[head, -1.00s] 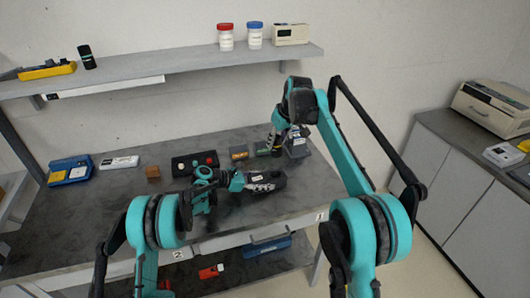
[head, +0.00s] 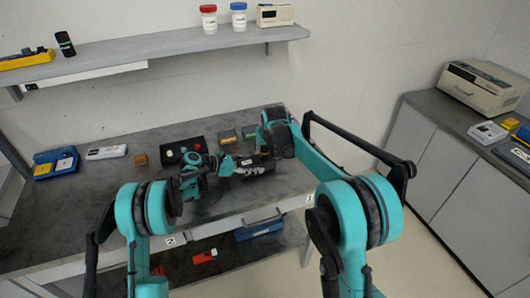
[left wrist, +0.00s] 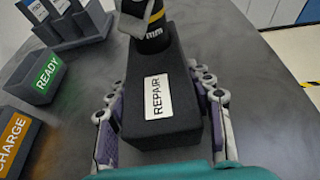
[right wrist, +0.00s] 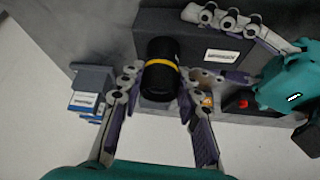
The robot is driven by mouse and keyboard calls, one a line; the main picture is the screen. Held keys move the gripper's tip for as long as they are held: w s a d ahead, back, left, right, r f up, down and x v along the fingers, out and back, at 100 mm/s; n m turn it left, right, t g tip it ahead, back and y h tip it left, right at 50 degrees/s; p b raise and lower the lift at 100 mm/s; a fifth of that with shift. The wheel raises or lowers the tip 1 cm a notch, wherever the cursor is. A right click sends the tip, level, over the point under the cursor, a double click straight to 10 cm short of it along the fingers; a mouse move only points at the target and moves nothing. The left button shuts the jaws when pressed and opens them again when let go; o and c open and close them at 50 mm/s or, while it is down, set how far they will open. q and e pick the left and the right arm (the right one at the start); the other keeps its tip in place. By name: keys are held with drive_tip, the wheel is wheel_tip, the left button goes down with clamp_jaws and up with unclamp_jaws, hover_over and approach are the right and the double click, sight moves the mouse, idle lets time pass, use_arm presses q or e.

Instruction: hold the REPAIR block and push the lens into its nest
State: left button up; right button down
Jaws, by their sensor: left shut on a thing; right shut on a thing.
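The black REPAIR block (left wrist: 160,125), with a white label, lies on the table between the fingers of my left gripper (left wrist: 163,105), which is shut on it. In the head view my left gripper (head: 240,168) reaches in from the left. The lens (right wrist: 161,68), a black cylinder with a yellow band, is held in my right gripper (right wrist: 160,82). In the left wrist view the lens (left wrist: 153,38) is upright at the far end of the block, its lower end at the block's top. The nest is hidden beneath it; I cannot tell how deep the lens sits.
A READY bin (left wrist: 42,78) and a CHARGE bin (left wrist: 12,140) stand left of the block in the left wrist view. A grey holder with blue-and-white boxes (right wrist: 88,100) is near my right gripper.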

drive_tip(key=shift+f, duration=1)
drive_tip(key=c, duration=1.1)
unclamp_jaws()
drive_tip(key=shift+f, duration=0.1)
drive_tip(key=shift+o, duration=0.2)
